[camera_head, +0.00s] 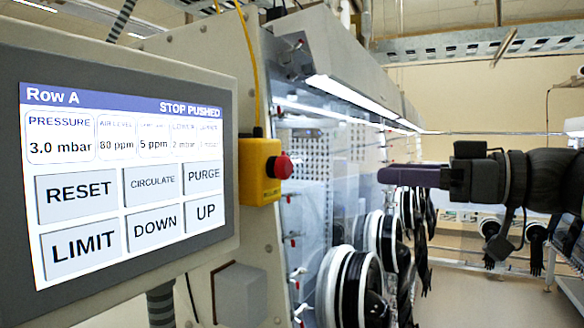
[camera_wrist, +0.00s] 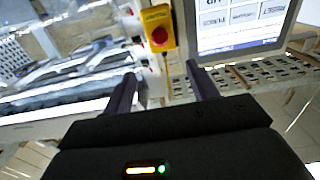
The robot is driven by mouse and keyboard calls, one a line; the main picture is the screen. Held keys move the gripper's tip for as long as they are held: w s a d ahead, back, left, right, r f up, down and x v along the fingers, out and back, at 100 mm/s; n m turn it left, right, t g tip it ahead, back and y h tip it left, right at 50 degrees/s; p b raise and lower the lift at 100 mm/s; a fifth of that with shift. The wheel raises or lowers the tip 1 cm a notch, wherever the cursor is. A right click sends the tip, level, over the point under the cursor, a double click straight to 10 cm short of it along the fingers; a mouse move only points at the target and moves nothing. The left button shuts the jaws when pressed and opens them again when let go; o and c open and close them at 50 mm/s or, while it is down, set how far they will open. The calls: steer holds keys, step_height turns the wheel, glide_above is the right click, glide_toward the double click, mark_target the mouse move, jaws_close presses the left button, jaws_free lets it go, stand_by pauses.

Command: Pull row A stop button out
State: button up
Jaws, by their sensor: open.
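The row A stop button (camera_head: 281,167) is a red knob on the right side of a yellow box (camera_head: 257,173), beside the control panel. The panel screen (camera_head: 130,170) reads "Row A" and "STOP PUSHED". My gripper (camera_head: 383,175) is to the right of the button in the head view, apart from it, its fingers pointing left towards it. In the wrist view my gripper (camera_wrist: 160,69) is open and empty. There the red button (camera_wrist: 159,36) shows beyond the fingertips, between the lines of the two fingers, with the yellow box (camera_wrist: 157,13) around it.
A row of clear-fronted gloveboxes with round glove ports (camera_head: 352,290) and black gloves runs back behind the button. A grey block (camera_head: 240,295) sits on the cabinet end below the yellow box. Floor (camera_head: 480,300) is clear at the lower right.

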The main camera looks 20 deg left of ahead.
mark_target(289, 169)
steer(key=a+p, duration=0.2)
steer(key=a, duration=0.3)
steer(key=w+a+p, duration=0.1)
steer(key=a+p, duration=0.2)
steer(key=a, duration=0.2)
steer(key=a+p, duration=0.3)
steer(key=a, duration=0.3)
steer(key=shift+w+r, duration=0.15)
steer(key=shift+w, duration=0.05)
steer(key=shift+a+p, duration=0.35)
steer(key=shift+a, duration=0.2)
steer(key=shift+f, duration=0.2)
jaws_close()
